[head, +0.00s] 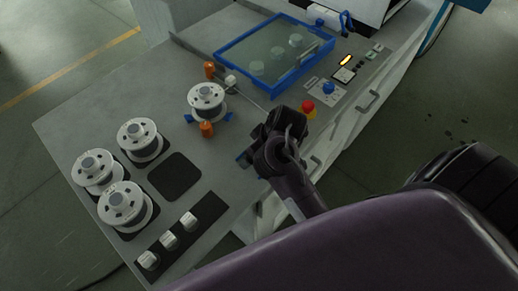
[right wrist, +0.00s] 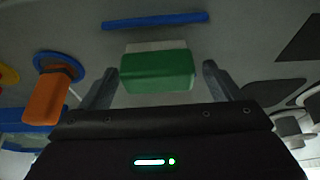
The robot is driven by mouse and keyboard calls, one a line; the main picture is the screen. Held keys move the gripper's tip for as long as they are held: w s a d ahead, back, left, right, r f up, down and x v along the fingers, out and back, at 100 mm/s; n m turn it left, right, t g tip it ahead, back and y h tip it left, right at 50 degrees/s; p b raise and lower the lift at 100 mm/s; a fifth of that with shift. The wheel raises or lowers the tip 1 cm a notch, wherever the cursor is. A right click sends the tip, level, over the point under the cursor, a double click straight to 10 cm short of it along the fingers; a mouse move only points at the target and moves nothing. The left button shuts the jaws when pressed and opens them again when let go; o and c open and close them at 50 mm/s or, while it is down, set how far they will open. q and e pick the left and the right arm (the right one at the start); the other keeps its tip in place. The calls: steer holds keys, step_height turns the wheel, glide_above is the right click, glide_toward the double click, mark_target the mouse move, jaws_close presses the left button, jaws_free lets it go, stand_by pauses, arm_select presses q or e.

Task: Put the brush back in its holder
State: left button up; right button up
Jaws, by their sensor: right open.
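My right gripper (head: 262,140) is above the front edge of the grey worktop in the head view. In the right wrist view its two fingers (right wrist: 158,84) are apart. A green block with a pale whitish strip along its far side (right wrist: 157,70) lies between or just beyond the fingertips; it may be the brush, but I cannot be sure, nor whether the fingers touch it. It is hidden behind my gripper in the head view. A blue bar (right wrist: 155,20) lies beyond it, possibly part of the holder. My left gripper is out of view.
A spool (head: 206,98) stands left of my gripper, with orange pieces (head: 207,129) nearby. Several spools (head: 123,202) and a strip of white blocks (head: 169,241) are at the lower left. A blue-framed tank (head: 240,47) and a red button (head: 308,106) are farther back. A black pad (head: 174,177) is empty.

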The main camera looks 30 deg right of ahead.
steer(key=p+v, duration=1)
steer(key=v, duration=0.2)
steer(key=shift+s+d, duration=0.1)
stand_by(0.4)
